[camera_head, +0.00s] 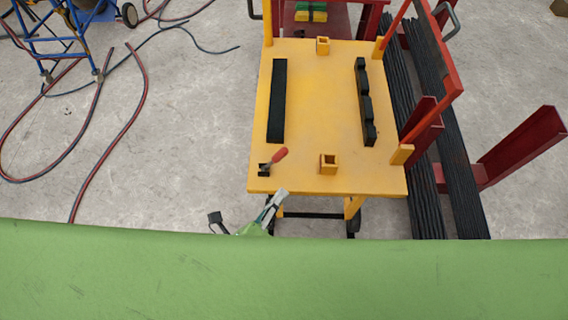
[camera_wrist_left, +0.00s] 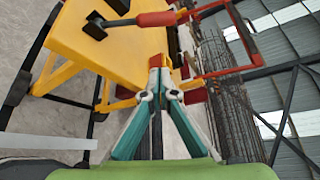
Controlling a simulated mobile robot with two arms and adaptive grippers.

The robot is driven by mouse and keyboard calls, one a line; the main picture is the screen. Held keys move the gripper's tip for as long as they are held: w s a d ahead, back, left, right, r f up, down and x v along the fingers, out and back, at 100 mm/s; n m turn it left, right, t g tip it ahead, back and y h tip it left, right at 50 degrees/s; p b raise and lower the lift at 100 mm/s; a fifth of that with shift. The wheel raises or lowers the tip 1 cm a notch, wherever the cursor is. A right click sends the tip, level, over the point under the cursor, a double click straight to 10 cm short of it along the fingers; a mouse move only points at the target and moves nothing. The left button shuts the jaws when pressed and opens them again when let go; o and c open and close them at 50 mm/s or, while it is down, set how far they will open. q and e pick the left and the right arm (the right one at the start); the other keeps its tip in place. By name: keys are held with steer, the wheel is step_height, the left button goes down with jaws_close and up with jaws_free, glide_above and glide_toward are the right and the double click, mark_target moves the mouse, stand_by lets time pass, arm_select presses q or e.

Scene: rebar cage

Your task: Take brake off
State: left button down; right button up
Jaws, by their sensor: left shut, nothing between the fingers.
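A brake lever with a red handle (camera_head: 279,154) and a black base (camera_head: 265,169) sits at the near left corner of the yellow cart top (camera_head: 320,120). In the left wrist view the red handle (camera_wrist_left: 157,19) lies across the top, with its black base (camera_wrist_left: 96,27) to the left. My left gripper (camera_head: 281,193) is at the cart's near edge, just below the lever in the head view. In the left wrist view my left gripper (camera_wrist_left: 160,62) is shut and empty, its tips apart from the handle in the picture. My right gripper is not in view.
Two black bars, one flat (camera_head: 278,100) and one notched (camera_head: 365,100), lie on the cart top. Two yellow square sockets (camera_head: 328,164) stand on it. Red frames and bundled dark rebar (camera_head: 455,150) are right of the cart. Hoses (camera_head: 115,140) lie on the floor at left.

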mark_target(274, 160)
arm_select(q)
steer(key=x, duration=1)
steer(key=shift+w+p, duration=0.1)
steer(key=shift+p, duration=0.25)
steer(key=a, duration=0.1)
steer(key=a+r+p, duration=0.1)
steer(key=a, duration=0.1)
steer(key=shift+w+r+p, duration=0.3)
steer(key=shift+r+p, duration=0.05)
steer(key=shift+w+a, duration=0.1)
steer(key=shift+a, duration=0.25)
steer(key=shift+a+r, duration=0.1)
